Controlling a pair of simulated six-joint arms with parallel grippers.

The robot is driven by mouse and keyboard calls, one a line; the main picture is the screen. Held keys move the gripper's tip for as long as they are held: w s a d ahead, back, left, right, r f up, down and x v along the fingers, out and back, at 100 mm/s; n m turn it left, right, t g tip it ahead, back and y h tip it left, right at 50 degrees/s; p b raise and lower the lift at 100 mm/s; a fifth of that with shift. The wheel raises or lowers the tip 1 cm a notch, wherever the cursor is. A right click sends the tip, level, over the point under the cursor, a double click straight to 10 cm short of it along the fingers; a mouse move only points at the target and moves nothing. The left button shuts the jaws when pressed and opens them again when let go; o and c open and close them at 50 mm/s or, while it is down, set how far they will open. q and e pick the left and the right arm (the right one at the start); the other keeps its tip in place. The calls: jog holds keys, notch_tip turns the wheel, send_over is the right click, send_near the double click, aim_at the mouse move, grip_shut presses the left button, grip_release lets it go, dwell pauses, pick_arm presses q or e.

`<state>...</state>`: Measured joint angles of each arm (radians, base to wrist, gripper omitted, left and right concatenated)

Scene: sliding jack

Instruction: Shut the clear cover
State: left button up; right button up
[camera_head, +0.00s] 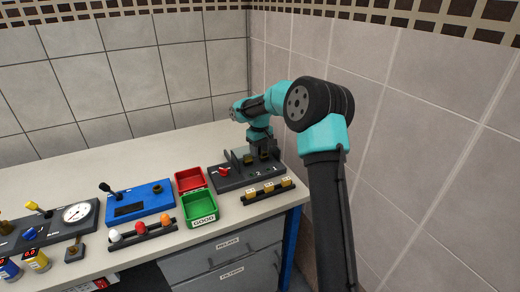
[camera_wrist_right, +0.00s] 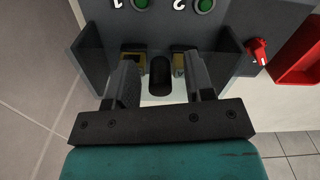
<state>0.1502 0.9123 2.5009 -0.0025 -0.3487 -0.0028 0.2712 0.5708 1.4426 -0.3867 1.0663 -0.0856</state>
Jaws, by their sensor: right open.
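The dark grey station (camera_head: 235,180) stands at the right end of the bench, with a red switch (camera_head: 224,171) at its left. In the right wrist view, smoky see-through panels of what looks like the clear cover (camera_wrist_right: 91,60) stand left and right, with a black rounded knob (camera_wrist_right: 160,76) between them. My right gripper (camera_wrist_right: 162,82) is open. Its two fingers point down on either side of the knob, with gaps visible. In the head view it reaches over the station (camera_head: 260,152), and its arm hides part of the cover. My left gripper is out of view.
Yellowish blocks (camera_wrist_right: 180,64) lie beyond the fingers, near green buttons (camera_wrist_right: 142,4). A rack of yellow pieces (camera_head: 267,191) sits in front of the station. Red (camera_head: 189,180) and green (camera_head: 199,208) bins, a blue box (camera_head: 140,202) and a gauge panel (camera_head: 77,213) stand to the left.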

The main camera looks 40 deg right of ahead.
jog(key=shift+r, duration=0.1)
notch_tip(320, 180, up, 17)
dwell(0.7)
dwell(0.3)
